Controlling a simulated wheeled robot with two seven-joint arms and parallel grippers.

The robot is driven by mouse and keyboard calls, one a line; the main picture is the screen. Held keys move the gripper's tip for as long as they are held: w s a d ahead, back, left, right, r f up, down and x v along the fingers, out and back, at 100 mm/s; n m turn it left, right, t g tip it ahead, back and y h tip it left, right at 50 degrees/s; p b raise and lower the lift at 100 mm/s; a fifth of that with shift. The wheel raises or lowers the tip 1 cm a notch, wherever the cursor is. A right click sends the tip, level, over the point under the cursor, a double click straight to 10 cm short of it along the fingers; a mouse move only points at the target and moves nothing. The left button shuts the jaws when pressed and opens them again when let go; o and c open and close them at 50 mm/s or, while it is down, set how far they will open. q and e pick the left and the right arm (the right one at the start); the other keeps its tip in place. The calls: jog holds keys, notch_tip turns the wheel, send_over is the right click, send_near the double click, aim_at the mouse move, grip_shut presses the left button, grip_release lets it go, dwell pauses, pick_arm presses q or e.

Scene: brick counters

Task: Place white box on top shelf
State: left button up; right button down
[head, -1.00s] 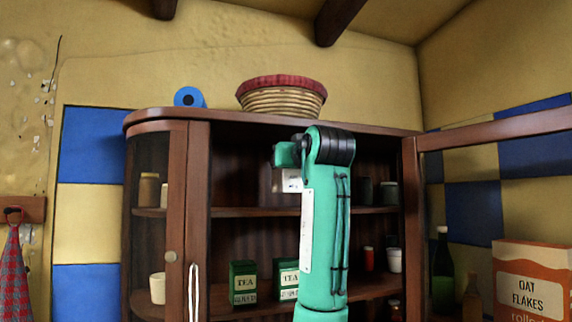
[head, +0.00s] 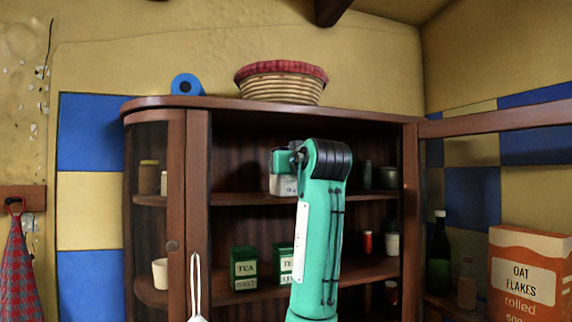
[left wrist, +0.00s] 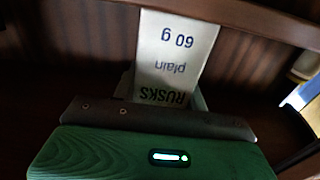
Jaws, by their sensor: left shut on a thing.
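The white box (head: 283,187) is inside the open cabinet, at the level of its upper shelf (head: 240,199). In the left wrist view the white box (left wrist: 172,55) shows upside-down print reading RUSKS, plain, 60 g. My left gripper (head: 284,171) is shut on it; its fingers also show on both sides of the box in the left wrist view (left wrist: 162,97). The box's lower edge is close to the shelf; I cannot tell whether they touch. My green arm hides part of the cabinet's middle. My right gripper is not in view.
Small jars (head: 388,178) stand at the upper shelf's right. Green tea tins (head: 244,269) and a red-topped jar (head: 367,243) stand on the shelf below. A basket (head: 280,87) sits on the cabinet. The open door (head: 495,123) extends right, above an oat flakes box (head: 527,270).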

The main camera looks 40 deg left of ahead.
pick_arm(q)
jog(key=o, duration=1)
jog(key=shift+f, duration=0.1)
jog(key=b+v, duration=0.6)
jog(key=v, duration=0.6)
